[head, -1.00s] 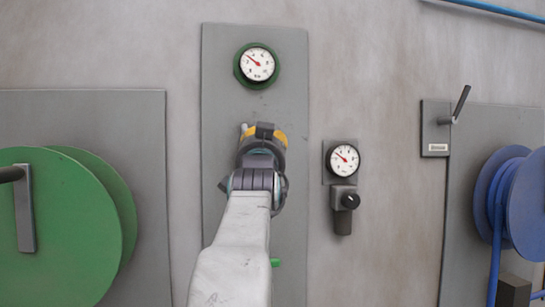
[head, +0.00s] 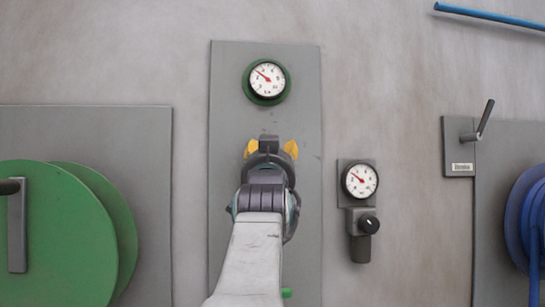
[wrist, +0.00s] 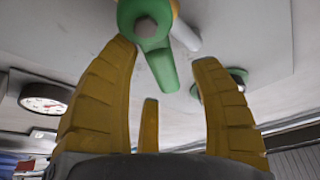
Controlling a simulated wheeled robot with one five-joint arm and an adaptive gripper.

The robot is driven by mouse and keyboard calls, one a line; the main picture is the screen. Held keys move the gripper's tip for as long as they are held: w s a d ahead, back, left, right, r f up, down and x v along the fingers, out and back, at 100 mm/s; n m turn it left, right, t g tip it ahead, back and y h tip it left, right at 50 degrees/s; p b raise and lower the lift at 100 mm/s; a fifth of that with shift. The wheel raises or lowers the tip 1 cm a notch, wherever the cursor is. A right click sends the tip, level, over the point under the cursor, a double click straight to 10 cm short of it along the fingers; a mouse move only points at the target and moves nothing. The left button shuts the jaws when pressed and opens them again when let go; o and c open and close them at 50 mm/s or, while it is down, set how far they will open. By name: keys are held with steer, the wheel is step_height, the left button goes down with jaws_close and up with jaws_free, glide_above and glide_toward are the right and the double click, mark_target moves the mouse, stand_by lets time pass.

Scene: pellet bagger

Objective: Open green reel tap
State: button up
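The green tap shows at the top of the wrist view, its round hub (wrist: 146,20) on the grey panel and its green lever (wrist: 161,70) reaching down toward the space between the fingers. My gripper (wrist: 163,53) is open, with yellow fingers spread on either side of the lever. I see no finger clearly touching it. In the head view my gripper (head: 271,149) is in front of the middle grey panel (head: 228,120). My arm hides most of the tap there; only a small green bit (head: 287,292) shows beside the arm.
A green-rimmed gauge (head: 267,80) sits above my gripper. A dark-rimmed gauge (head: 360,181) with a black knob (head: 368,224) is to the right. A green reel (head: 60,235) is at left, and a blue reel (head: 530,215) and grey lever (head: 485,120) are at right.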

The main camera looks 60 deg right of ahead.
steer(key=shift+s+a, duration=0.1)
steer(key=v, duration=1.1)
steer(key=shift+s+a+f, duration=0.15)
steer(key=shift+s+a, duration=0.05)
steer(key=shift+a, duration=0.1)
steer(key=shift+o, duration=0.3)
